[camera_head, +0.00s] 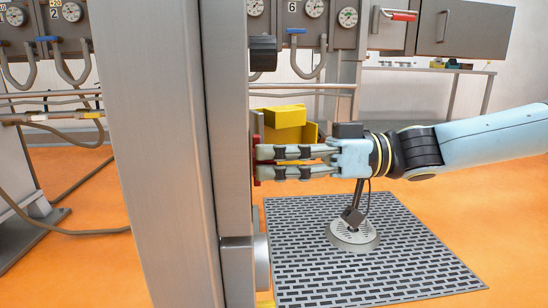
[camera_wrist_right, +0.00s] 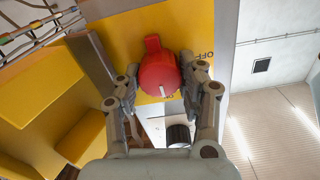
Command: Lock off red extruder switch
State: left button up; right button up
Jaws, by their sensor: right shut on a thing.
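The red switch (camera_wrist_right: 158,76) is a round knob with a handle on a yellow plate (camera_wrist_right: 195,32), in the right wrist view. Letters reading OFF show on the plate beside it. My right gripper (camera_wrist_right: 160,92) has its fingers on both sides of the red knob and is shut on it. In the head view my right gripper (camera_head: 262,162) reaches left to the side of a grey metal cabinet (camera_head: 160,150). Only a sliver of the red switch (camera_head: 256,173) shows there, behind the fingertips. My left gripper is not in view.
A yellow box (camera_head: 285,117) stands behind my right gripper. A perforated grey mat (camera_head: 400,262) lies on the orange floor below. A wall cabinet with a red-handled lever (camera_head: 403,16) and a bench (camera_head: 430,69) are at the back right. Gauges and hoses fill the back left.

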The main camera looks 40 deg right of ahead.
jog(key=n, duration=0.3)
jog(key=shift+p, duration=0.3)
jog(key=n, duration=0.2)
jog(key=shift+n, duration=0.4)
jog(key=n+p, duration=0.1)
jog(key=n, duration=0.3)
jog(key=shift+s+n+p, duration=0.1)
jog(key=shift+n+p, duration=0.2)
jog(key=n+p, duration=0.1)
jog(key=n, duration=0.1)
jog(key=shift+n, duration=0.3)
jog(key=n+p, duration=0.1)
jog(key=n, duration=0.2)
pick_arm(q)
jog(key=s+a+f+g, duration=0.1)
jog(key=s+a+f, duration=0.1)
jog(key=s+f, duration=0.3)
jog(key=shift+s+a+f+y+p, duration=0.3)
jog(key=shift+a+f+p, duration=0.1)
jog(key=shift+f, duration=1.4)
pick_arm(e)
jog(key=shift+f+n, duration=0.2)
jog(key=shift+n, duration=0.8)
